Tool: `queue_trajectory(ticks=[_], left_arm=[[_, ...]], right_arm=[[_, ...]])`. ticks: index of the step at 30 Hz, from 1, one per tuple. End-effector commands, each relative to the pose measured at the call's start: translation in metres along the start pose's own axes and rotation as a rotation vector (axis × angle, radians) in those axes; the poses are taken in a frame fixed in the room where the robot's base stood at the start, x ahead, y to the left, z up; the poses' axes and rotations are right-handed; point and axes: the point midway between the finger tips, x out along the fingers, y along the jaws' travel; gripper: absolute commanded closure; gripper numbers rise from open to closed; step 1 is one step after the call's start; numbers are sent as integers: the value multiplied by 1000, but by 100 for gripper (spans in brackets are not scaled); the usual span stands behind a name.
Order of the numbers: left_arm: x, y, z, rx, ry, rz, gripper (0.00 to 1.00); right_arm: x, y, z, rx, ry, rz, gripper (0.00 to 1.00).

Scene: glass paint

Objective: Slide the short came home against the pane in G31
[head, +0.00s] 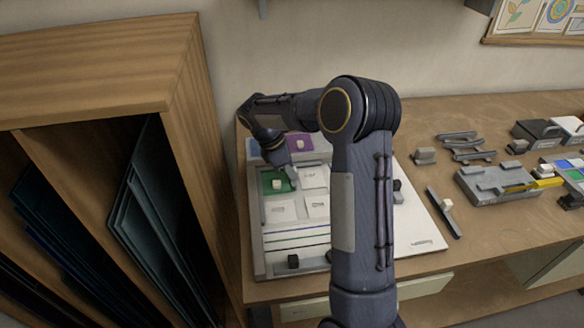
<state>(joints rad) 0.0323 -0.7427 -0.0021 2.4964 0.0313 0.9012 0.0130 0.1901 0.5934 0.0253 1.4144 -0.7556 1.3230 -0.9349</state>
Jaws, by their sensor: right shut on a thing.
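My right gripper (289,170) reaches down over the upper left of the pale layout board (425,235). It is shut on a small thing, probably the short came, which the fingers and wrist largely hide. A green pane (267,181) with a pale knob lies in the upper-left cell, just below the fingertips. I cannot tell whether the held piece touches this pane, and no G31 label is readable. My left gripper is not in view.
A purple pane (299,142) lies at the board's back. A black knob (293,261) stands at its front. A dark bar with a pale knob (447,203) lies to the right, near a grey block (497,184). A wooden rack (188,110) stands close on the left.

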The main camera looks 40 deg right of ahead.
Motion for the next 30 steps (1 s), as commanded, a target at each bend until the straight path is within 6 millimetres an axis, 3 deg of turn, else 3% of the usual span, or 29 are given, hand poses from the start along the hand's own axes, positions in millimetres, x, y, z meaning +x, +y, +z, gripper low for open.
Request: queue_trajectory(ticks=[17, 18, 23, 30], left_arm=[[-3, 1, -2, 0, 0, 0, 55], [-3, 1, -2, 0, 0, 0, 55], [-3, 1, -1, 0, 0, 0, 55], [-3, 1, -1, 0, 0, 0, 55]], right_arm=[[-1, -1, -4, -3, 5, 0, 100], [-1, -1, -5, -3, 6, 0, 79], [-1, 0, -4, -3, 5, 0, 58], [0, 0, -3, -1, 3, 0, 55]])
